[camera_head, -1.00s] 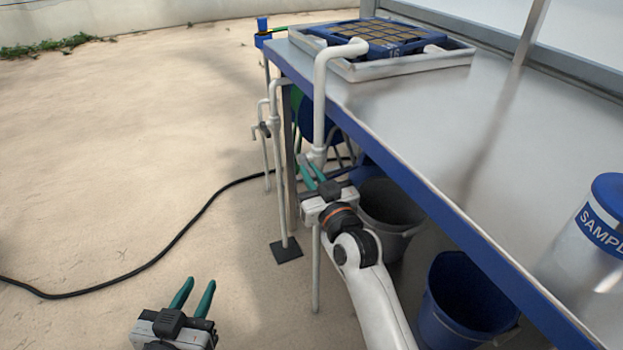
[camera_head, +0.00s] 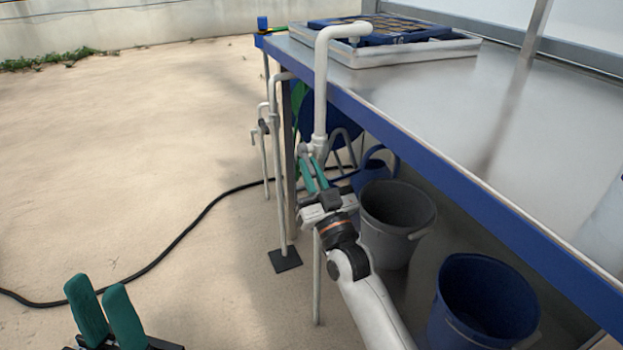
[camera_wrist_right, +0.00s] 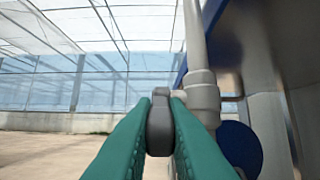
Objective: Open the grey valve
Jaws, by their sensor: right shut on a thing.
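The grey valve (camera_wrist_right: 160,128) shows in the right wrist view as a dark grey handle beside the white fitting of an upright pipe (camera_wrist_right: 203,92). My right gripper (camera_wrist_right: 160,122) is shut on this handle, with one green finger on each side. In the head view my right gripper (camera_head: 311,164) is at the lower part of the white pipe (camera_head: 320,90), by the bench's edge. The handle is small and hard to make out there. My left gripper (camera_head: 97,288) is open and empty at the lower left, over the floor.
The metal bench (camera_head: 450,110) with a blue edge fills the right side and carries a white tray (camera_head: 420,56). Under it stand a grey bucket (camera_head: 385,240) and a blue bucket (camera_head: 450,320). A black hose (camera_head: 185,233) crosses the floor. The floor at left is otherwise clear.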

